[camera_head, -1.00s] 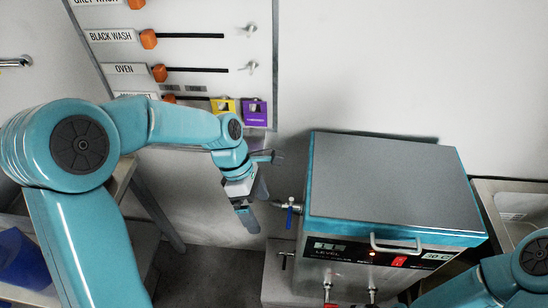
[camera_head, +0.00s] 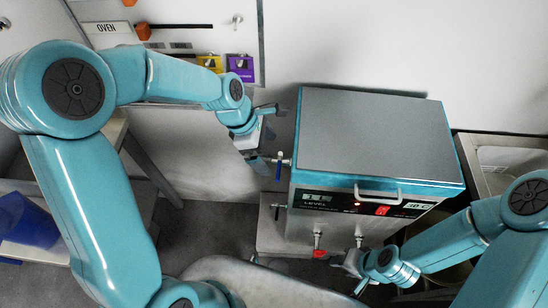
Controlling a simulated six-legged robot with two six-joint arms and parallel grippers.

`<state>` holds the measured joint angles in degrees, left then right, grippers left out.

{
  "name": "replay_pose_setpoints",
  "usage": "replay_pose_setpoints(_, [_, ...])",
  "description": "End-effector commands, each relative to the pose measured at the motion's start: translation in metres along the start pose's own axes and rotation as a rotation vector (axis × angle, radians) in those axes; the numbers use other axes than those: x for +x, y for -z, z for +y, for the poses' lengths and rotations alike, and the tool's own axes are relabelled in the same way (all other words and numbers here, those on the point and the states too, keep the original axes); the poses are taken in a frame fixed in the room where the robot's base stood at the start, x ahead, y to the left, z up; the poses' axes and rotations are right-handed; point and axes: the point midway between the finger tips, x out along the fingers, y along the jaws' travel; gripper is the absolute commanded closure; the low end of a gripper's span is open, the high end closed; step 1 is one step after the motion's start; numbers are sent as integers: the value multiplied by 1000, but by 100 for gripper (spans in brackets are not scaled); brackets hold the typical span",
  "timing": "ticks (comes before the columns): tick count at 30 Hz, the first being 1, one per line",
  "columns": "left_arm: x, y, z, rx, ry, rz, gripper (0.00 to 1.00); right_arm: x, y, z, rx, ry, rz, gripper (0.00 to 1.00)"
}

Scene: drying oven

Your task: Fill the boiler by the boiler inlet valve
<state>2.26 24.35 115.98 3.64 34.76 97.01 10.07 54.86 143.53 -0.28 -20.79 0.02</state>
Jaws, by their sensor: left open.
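The boiler (camera_head: 375,135) is a teal box with a grey lid, a front handle and a front panel marked LEVEL. A valve with a blue lever (camera_head: 278,170), which appears to be the boiler inlet valve, sticks out from its left side. The lever hangs down. My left gripper (camera_head: 266,137) is open just left of this valve, with its fingers spread above and below. I cannot tell whether it touches the valve. My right gripper (camera_head: 350,272) is low in front of the boiler, near the front taps, and its jaw state is unclear.
A red-handled tap (camera_head: 319,252) and a second tap (camera_head: 360,240) are on the boiler's lower front. A red switch (camera_head: 382,210) is on its panel. A wall panel (camera_head: 190,12) with sliders and a purple tag is behind my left arm. A sink (camera_head: 510,158) is at right.

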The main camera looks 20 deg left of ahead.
Motion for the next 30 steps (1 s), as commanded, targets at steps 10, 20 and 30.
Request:
replay_pose_setpoints(10, [51, -2, 0, 0, 2, 0, 0, -1, 0, 0, 0, 0, 0, 57])
replay_pose_setpoints(20, [56, -2, 0, 0, 0, 0, 0, -1, 0, 0, 0, 0, 0, 57])
replay_pose_setpoints(30, [55, 0, 2, 47, 19, 0, 36, -2, 0, 0, 0, 0, 0, 57])
